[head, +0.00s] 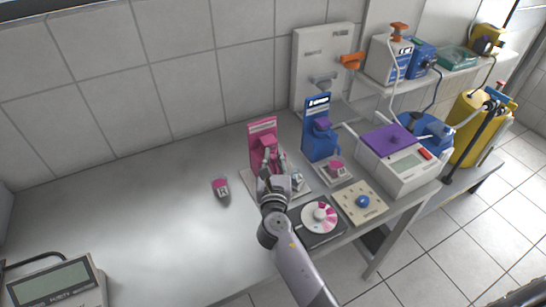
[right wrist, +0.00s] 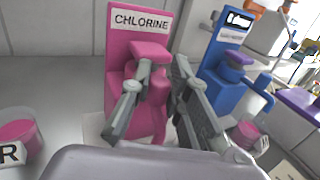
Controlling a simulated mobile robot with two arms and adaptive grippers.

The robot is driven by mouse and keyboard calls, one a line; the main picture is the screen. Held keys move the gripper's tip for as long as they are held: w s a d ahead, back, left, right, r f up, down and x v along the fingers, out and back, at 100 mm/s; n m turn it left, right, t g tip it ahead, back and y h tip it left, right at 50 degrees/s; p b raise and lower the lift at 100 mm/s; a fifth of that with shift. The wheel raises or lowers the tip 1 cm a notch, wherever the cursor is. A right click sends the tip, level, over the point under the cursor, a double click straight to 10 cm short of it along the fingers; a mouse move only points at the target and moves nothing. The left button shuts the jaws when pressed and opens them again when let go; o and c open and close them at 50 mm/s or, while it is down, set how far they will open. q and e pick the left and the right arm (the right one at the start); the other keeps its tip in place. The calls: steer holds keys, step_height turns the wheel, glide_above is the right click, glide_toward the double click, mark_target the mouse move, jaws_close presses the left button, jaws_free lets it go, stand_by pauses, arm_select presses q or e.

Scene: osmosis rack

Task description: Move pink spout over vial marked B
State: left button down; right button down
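The pink dispenser (head: 262,130) labelled CHLORINE stands upright on a pale base; its pink spout (right wrist: 150,52) juts forward near the top. My right gripper (head: 266,160) is in front of it. In the right wrist view its fingers (right wrist: 157,78) are spread, one on each side of the spout; whether they touch it I cannot tell. A pink vial (head: 221,188) marked R stands alone to the left. Another vial (head: 297,180) is beside the pink dispenser's base, partly hidden by my gripper, its letter unreadable. I see no clear B. My left gripper is not in view.
A blue dispenser (head: 318,130) stands to the right, with a pink-filled vial (head: 337,167) before it. A pink-and-white dial (head: 319,217), a panel with a blue knob (head: 362,202) and a purple-topped machine (head: 398,160) crowd the right. The left tabletop is mostly clear.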

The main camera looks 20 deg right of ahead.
steer(key=c, duration=1.5)
jaws_free()
steer(key=shift+w+d, duration=0.1)
steer(key=shift+d, duration=0.05)
steer(key=v, duration=1.2)
steer(key=shift+c, duration=0.4)
